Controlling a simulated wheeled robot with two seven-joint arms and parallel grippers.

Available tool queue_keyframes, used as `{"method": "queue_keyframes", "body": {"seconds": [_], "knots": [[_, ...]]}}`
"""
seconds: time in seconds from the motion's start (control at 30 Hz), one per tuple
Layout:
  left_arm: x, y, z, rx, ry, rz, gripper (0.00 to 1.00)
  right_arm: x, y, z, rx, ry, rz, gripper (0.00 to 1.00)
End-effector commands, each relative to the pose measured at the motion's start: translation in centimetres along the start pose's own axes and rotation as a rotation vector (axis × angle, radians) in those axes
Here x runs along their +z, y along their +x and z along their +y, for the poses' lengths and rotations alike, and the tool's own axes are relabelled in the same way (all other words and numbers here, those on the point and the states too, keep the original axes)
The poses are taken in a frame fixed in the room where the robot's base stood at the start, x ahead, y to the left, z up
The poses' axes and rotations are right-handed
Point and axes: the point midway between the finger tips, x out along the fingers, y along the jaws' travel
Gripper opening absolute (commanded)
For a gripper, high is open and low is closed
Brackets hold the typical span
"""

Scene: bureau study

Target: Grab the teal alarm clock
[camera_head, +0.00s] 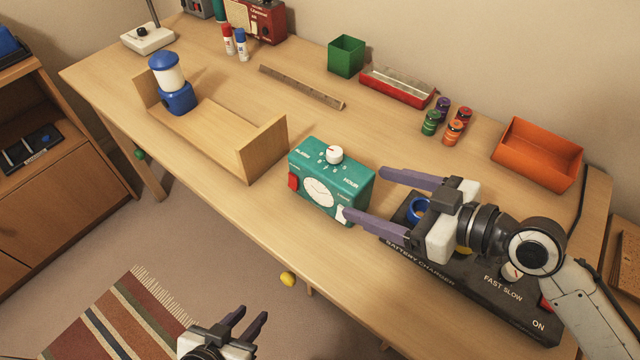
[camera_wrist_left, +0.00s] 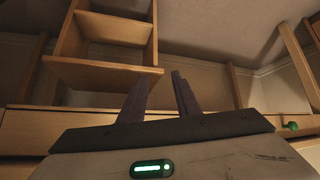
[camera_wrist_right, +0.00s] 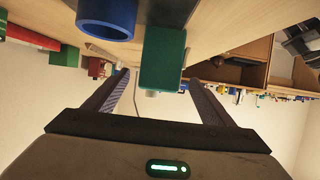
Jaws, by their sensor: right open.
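The teal alarm clock (camera_head: 330,188) stands upright on the desk, with a white dial face, a red side button and a white knob on top. My right gripper (camera_head: 364,193) is open at the clock's right end, its near fingertip overlapping the clock's lower right corner in the head view. Whether it touches cannot be told. In the right wrist view the clock (camera_wrist_right: 162,60) shows beyond and between the spread fingers (camera_wrist_right: 160,78). My left gripper (camera_head: 253,313) is open and empty, low in front of the desk. Its fingers also show in the left wrist view (camera_wrist_left: 161,75).
A black battery charger (camera_head: 470,295) lies under and beside my right gripper, with a blue ring (camera_head: 418,208) on it. A wooden bookend stand (camera_head: 210,135) with a blue-and-white lantern (camera_head: 172,85) is left of the clock. An orange bin (camera_head: 540,155) stands far right.

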Motion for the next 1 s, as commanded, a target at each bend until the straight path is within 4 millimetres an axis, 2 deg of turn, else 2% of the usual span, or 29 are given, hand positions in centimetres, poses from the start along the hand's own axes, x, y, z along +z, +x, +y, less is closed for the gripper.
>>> {"method": "queue_keyframes", "body": {"seconds": [0.07, 0.33, 0.5, 0.8, 1.0], "knots": [[0.6, 0.7, -0.1, 0.000, 0.000, 0.002, 0.30, 0.9, 0.6, 0.0, 0.000, 0.001, 0.001, 0.77], [-0.5, 0.4, -0.1, 0.000, 0.001, 0.017, 0.30, 0.6, 4.3, 0.1, 0.001, 0.004, 0.004, 0.77], [-1.3, 0.5, -0.2, -0.002, 0.003, 0.032, 0.30, 0.6, 5.6, 0.0, 0.000, 0.000, 0.001, 0.77], [-1.3, 0.3, -0.3, -0.003, 0.003, 0.030, 0.30, 0.0, 9.6, 0.2, 0.000, 0.002, 0.001, 0.77], [-0.7, 0.3, -0.3, -0.003, 0.003, 0.019, 0.30, 0.1, 10.7, 0.2, 0.001, 0.000, 0.000, 0.77]]}}
